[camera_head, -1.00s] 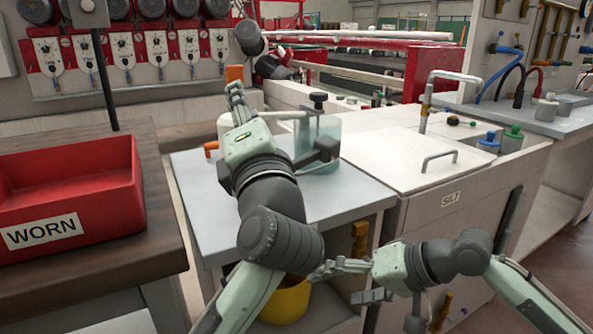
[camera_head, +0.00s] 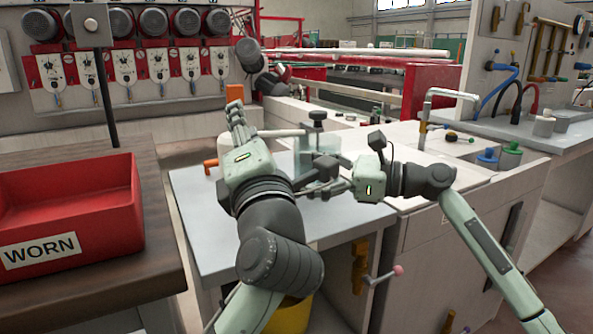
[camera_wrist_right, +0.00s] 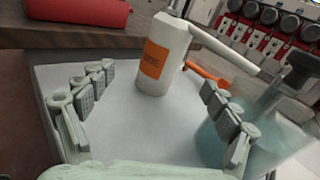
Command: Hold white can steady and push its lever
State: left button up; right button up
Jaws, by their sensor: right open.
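The white can (camera_wrist_right: 163,60) stands upright on the grey bench, with an orange label and a pale spout sloping right, in the right wrist view. An orange bar (camera_wrist_right: 205,75) shows beside it; I cannot tell if it is attached. In the head view my left arm hides most of the can, and an orange block (camera_head: 234,92) shows above the left fingertips. My left gripper (camera_head: 237,117) is in front of the can's place; its finger gap is unclear. My right gripper (camera_head: 330,187) is open and empty, its fingers (camera_wrist_right: 150,105) pointing at the can, apart from it.
A clear tank (camera_head: 320,158) with a black knob stands on the grey bench (camera_head: 205,215), close to my right fingers. A red WORN bin (camera_head: 70,215) is on the wooden table at left. A sink unit with a tap (camera_head: 425,115) is at right. Bare benchtop lies before the can.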

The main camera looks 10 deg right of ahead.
aim_at(224, 141)
jog(key=shift+w+a+f+m, duration=0.1)
jog(key=shift+w+a+m, duration=0.35)
jog(key=shift+w+m, duration=0.25)
jog(key=x, duration=1.1)
jog(key=shift+w+a, duration=0.15)
jog(key=shift+a, duration=0.15)
jog(key=c, duration=1.6)
jog(key=o, duration=0.8)
jog(key=c, duration=0.4)
